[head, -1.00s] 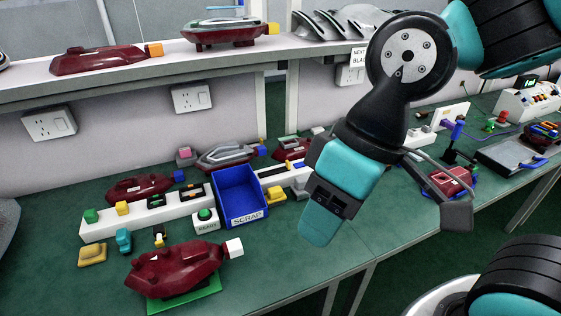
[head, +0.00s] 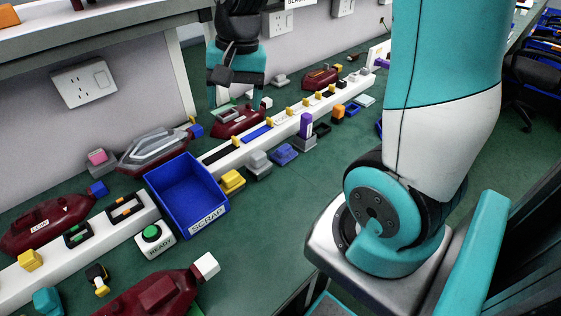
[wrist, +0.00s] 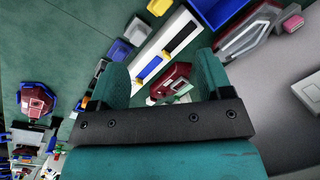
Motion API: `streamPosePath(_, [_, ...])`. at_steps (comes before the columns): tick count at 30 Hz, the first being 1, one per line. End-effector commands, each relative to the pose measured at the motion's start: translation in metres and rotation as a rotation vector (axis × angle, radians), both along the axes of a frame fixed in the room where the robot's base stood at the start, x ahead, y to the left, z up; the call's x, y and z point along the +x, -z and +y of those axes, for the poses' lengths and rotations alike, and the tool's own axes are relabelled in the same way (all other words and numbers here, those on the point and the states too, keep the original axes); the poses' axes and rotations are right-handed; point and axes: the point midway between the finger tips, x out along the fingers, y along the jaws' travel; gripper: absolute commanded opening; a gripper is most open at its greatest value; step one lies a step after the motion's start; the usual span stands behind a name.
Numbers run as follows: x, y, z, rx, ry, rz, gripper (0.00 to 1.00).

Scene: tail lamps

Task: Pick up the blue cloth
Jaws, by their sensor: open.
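No blue piece is plainly a cloth. A flat blue strip (head: 257,133) lies in the white rail (head: 222,151); it also shows in the wrist view (wrist: 151,69). A lumpy blue piece (head: 285,153) lies on the green bench in front of the rail. I cannot tell whether either is the blue cloth. My gripper (head: 237,93) hangs open near the back of the bench, above and behind the rail. In the wrist view its open jaws (wrist: 161,72) frame a dark red lamp (wrist: 172,82) and part of the rail, with nothing held.
Red lamps (head: 47,224) and a grey lamp (head: 154,150) lie around. A shelf (head: 100,35) overhangs at left.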

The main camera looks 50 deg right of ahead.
Motion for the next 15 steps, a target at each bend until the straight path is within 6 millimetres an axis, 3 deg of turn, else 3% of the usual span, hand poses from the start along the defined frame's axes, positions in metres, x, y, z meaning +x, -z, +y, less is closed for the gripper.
streamPosePath(1, [0.012, 0.027, -0.036, -0.017, 0.195, 0.036, 0.72])
streamPosePath(3, [0.021, 0.047, -0.079, -0.041, 0.441, 0.072, 0.72])
streamPosePath(6, [0.024, 0.068, -0.127, -0.067, 0.708, 0.109, 0.72])
streamPosePath(10, [0.023, 0.083, -0.158, -0.085, 0.889, 0.133, 0.72])
streamPosePath(15, [0.022, 0.11, -0.164, -0.089, 0.927, 0.142, 0.72])
